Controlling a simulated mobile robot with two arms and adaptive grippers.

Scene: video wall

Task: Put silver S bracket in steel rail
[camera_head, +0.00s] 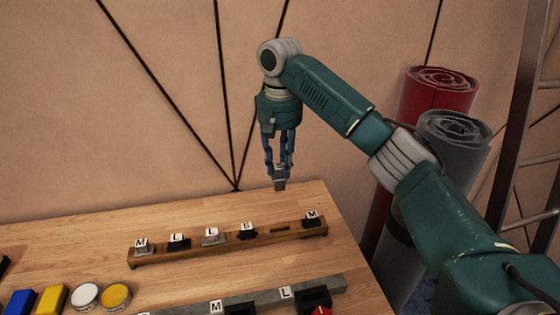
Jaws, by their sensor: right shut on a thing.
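My right gripper (278,170) is in the upper middle of the head view, pointing down. It is shut on a small silver bracket (280,184), held in the air above the table's back edge. Its letter cannot be read from here. The grey steel rail (252,299) lies at the front of the table, partly cut off by the lower edge. It carries dark brackets, with labels M and L showing. My left gripper is not in view.
A wooden rail (163,259) behind the steel rail holds several lettered brackets, with a bare gap right of the S one. Blue and yellow blocks and two round tins (116,296) are at front left. Red and grey rolls (440,85) stand right of the table.

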